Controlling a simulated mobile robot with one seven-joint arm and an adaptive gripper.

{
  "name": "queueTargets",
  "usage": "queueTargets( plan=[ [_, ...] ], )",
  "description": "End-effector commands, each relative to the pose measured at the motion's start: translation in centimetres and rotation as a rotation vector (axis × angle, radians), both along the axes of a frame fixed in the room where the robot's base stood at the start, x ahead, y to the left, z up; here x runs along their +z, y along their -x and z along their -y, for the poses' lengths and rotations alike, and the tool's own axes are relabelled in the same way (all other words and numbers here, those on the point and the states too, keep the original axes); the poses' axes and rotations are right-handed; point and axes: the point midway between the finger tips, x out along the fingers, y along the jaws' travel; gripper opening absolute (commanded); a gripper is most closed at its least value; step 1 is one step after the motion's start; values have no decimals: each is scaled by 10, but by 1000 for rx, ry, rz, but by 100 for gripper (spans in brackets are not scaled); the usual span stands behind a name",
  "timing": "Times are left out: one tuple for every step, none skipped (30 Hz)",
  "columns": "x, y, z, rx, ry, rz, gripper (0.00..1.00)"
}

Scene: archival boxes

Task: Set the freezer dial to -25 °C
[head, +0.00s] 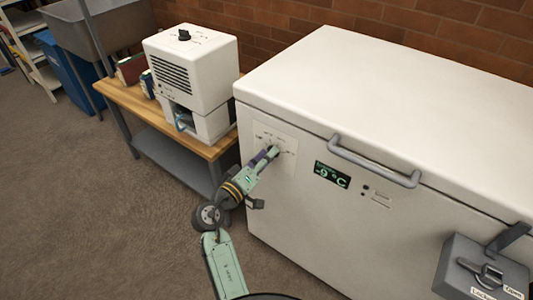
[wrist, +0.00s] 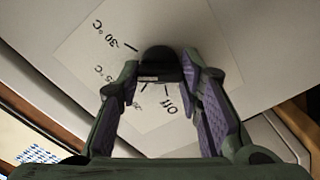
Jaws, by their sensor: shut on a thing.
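The freezer dial (wrist: 160,62) is a black knob on a white label panel on the freezer's front. In the wrist view my gripper (wrist: 160,70) has one finger on each side of it and is shut on it. The panel carries printed marks "-30 °C", "Off" and a partly covered one ending in "5 °C". A pale line shows on the knob's near edge; its exact setting is hard to tell. In the head view my gripper (head: 273,152) reaches the panel (head: 262,133) and mostly hides the knob. The green display (head: 332,174) appears to read -9 °C.
The white chest freezer (head: 330,235) has a grey lid handle (head: 375,163) right of the panel and a grey latch box (head: 470,270) at far right. Left of it stands a wooden-topped bench (head: 130,104) with a white appliance (head: 205,60). Carpet at left is clear.

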Motion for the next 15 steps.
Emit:
queueTargets(
  plan=[
    [3,0,1,-1,27,-19,5],
    [3,0,1,-1,43,-30,5],
    [3,0,1,-1,63,-45,5],
    [3,0,1,-1,77,-55,5],
    [2,0,1,-1,89,-64,5],
    [2,0,1,-1,106,-76,5],
    [2,0,1,-1,117,-84,5],
    [2,0,1,-1,127,-91,5],
    [1,0,1,-1,139,-100,5],
    [1,-1,0,-1,146,-105,5],
    [1,-1,0,-1,153,-110,5],
    [1,-1,0,-1,161,-116,5],
    [1,-1,0,-1,167,-120,5],
    [1,-1,1,-1,171,-123,5],
    [1,-1,0,0,176,-126,5]
  ],
)
